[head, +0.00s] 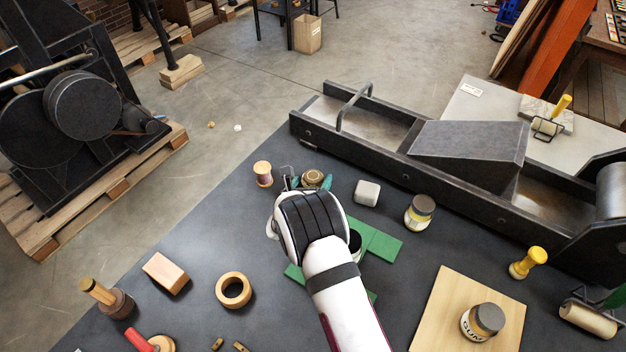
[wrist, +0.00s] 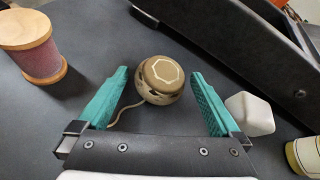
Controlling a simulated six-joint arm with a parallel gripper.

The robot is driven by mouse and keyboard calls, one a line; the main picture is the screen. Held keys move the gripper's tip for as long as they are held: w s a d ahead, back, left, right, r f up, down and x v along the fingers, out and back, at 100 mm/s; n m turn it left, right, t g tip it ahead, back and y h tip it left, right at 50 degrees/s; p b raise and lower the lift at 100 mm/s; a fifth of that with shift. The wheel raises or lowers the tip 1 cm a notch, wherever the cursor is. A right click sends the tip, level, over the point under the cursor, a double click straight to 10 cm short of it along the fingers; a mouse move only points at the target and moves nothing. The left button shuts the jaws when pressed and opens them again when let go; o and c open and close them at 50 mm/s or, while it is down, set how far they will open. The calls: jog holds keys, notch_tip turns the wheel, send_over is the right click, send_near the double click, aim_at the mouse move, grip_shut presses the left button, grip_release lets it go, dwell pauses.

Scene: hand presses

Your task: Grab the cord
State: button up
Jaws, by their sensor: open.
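The cord (wrist: 160,80) is a small tan and brown wound ball with a pale hexagon on top and a loose tail curling to the left. It rests on the dark tabletop and also shows in the head view (head: 313,177), just past my gripper. My gripper (wrist: 158,86) is open, with one teal finger on each side of the cord. Gaps show between the cord and both fingers in the wrist view. In the head view my gripper (head: 311,183) is partly hidden by my white wrist.
A wooden spool with reddish thread (head: 263,174) stands left of the cord. A white rounded block (head: 367,192) lies close to the right finger, with a labelled jar (head: 420,213) beyond it. The dark press bed (head: 400,155) runs behind. Green pieces (head: 383,243) lie beside my arm.

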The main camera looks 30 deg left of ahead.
jog(key=c, duration=1.4)
jog(key=shift+r, duration=0.1)
